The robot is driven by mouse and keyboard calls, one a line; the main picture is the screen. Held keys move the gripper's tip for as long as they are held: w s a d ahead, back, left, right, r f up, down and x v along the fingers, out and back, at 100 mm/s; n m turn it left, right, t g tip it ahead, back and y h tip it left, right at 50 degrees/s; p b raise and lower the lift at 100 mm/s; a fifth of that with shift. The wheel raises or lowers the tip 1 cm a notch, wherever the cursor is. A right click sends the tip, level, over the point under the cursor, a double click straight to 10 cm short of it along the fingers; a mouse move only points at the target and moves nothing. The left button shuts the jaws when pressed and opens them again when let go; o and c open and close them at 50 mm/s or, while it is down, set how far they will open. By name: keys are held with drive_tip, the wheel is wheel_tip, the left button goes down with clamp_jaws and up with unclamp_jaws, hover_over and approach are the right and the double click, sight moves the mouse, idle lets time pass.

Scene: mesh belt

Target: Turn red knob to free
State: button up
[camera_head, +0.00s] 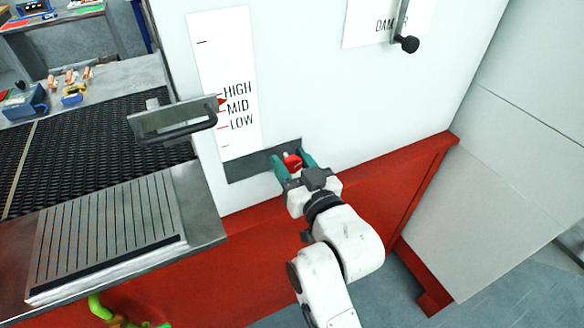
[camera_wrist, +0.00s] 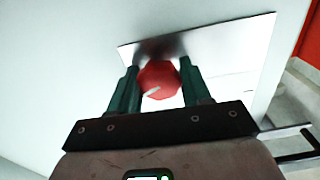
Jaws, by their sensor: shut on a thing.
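The red knob (camera_head: 292,161) sits on a grey plate (camera_head: 248,169) low on the white panel. In the wrist view the knob (camera_wrist: 158,80) is round and faceted, with a short pale mark slanting on its face. My gripper (camera_head: 292,160) has its green fingers on both sides of the knob and is shut on it. The fingers (camera_wrist: 158,84) also flank the knob in the wrist view. Any lettering around the knob is hidden or too washed out to read, so I cannot tell which setting the mark points to.
A grey handle (camera_head: 175,120) juts from the panel at left, beside the HIGH, MID, LOW scale (camera_head: 226,85). A black-knobbed lever (camera_head: 407,43) is at upper right. A slatted plate (camera_head: 105,235) and black mesh belt (camera_head: 75,135) lie left. A red base (camera_head: 240,270) runs below.

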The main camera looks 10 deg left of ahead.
drive_tip(key=n+b, duration=0.1)
drive_tip(key=n, duration=0.2)
drive_tip(key=shift+b, duration=0.3)
drive_tip(key=n+b, duration=0.2)
drive_tip(key=n, duration=0.2)
drive_tip(key=n+b, duration=0.3)
drive_tip(key=n, duration=0.3)
drive_tip(key=shift+s+a, duration=0.1)
drive_tip(key=shift+a, duration=0.05)
drive_tip(key=shift+a+n, duration=0.1)
drive_tip(key=shift+n, duration=0.3)
drive_tip(key=o, duration=1)
